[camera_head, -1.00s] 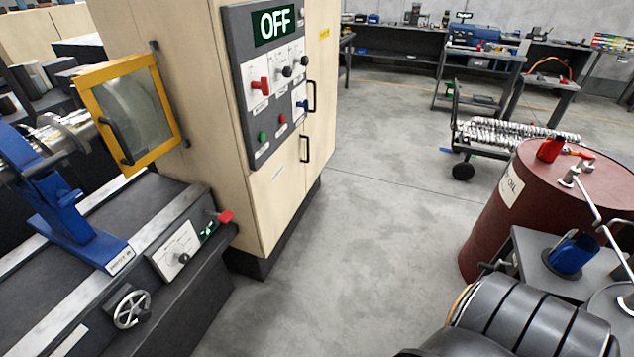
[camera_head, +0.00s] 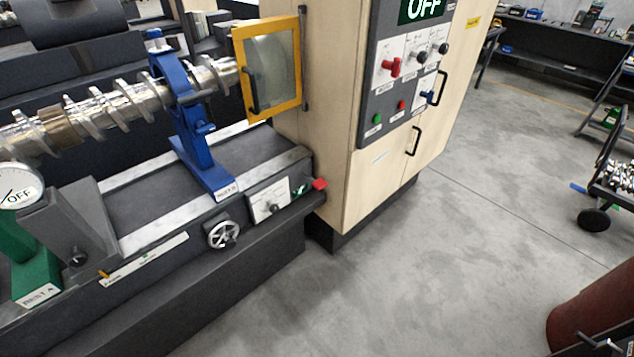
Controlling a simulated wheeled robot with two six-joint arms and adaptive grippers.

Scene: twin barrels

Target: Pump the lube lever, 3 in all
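A small red-handled lever (camera_head: 319,184) sticks out at the right end of the machine bed, beside a white dial panel (camera_head: 269,200) and a small green display. The labels beside both are too small to read, so I cannot tell which is the lube lever. Neither of my grippers shows in this view.
A blue rest (camera_head: 201,150) holds a shiny screw shaft (camera_head: 95,112). A yellow-framed guard (camera_head: 270,65) stands beside the cabinet (camera_head: 340,165). A handwheel (camera_head: 223,234) is on the bed front. A dark red barrel (camera_head: 600,310) is at lower right. The grey floor between is clear.

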